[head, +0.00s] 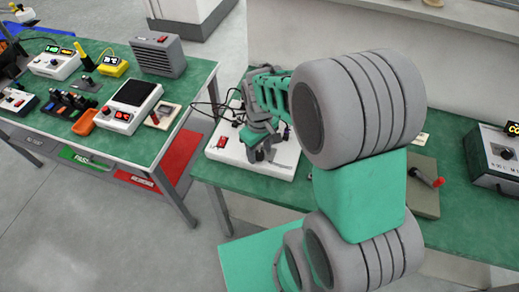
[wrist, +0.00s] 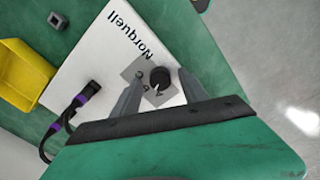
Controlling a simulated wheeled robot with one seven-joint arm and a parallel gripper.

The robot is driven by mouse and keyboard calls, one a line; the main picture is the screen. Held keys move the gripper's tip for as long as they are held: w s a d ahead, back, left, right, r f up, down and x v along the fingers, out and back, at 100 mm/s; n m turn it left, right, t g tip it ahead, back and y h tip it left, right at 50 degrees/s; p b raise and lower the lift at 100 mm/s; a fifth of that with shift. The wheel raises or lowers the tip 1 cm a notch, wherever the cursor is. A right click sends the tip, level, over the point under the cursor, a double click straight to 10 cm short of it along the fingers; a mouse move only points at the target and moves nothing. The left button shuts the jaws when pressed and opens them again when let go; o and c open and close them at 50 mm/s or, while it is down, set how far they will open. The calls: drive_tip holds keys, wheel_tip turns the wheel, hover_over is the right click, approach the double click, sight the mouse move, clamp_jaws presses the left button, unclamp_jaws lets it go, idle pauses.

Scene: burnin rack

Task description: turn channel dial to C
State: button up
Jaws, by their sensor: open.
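The channel dial (wrist: 160,77) is a round black knob on a grey plate on a white box (wrist: 105,62) marked "Norquell". Letters sit on the plate around the dial; A and B seem to show, and the dial's pointer setting is too small to read. My gripper (wrist: 159,80) is open, with one finger on each side of the dial; I cannot tell whether the fingers touch it. In the head view the white box (head: 222,150) stands on a green bench under my gripper (head: 262,152), which hides the dial.
A grey block with a red-tipped lever (head: 425,180) and a grey instrument box (head: 492,155) stand to the right. A second bench (head: 190,95) at left holds several devices.

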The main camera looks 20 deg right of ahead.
clamp_jaws()
idle(0.4)
drive_tip(key=shift+m, duration=0.4)
drive_tip(key=m, duration=1.1)
drive_tip(key=shift+m, duration=0.3)
idle(0.3)
unclamp_jaws()
idle(0.4)
